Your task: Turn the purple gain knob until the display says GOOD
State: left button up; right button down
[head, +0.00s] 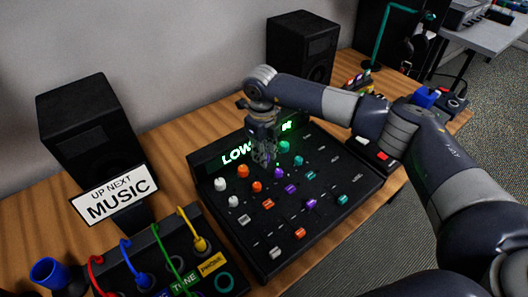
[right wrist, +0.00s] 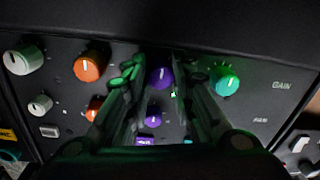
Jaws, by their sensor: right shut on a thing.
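The black mixer (head: 225,222) lies on the wooden table with its lit green display (head: 237,153) at the back. The display reads LOW, with more green characters at its right end and the middle covered by my gripper. The purple gain knob (right wrist: 160,78) shows in the right wrist view, in the row labelled GAIN, with a white pointer line. My right gripper (head: 264,160) points down at that row, its two fingers (right wrist: 158,88) shut on the knob from either side. In the head view the gripper hides this knob. My left gripper is out of view.
Orange (right wrist: 90,66), white (right wrist: 23,59) and teal (right wrist: 227,78) knobs flank the purple one closely. Two black speakers (head: 90,125) stand behind. A MUSIC sign (head: 115,196) and a box with coloured cables (head: 155,262) are at the left.

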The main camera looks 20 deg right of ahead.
jog(key=m, duration=0.4)
jog(key=shift+m, duration=0.3)
jog(key=c, duration=1.3)
grip_release()
jog(key=shift+c, duration=0.2)
notch_tip(320, 180, up, 12)
jog(key=shift+a, duration=0.25)
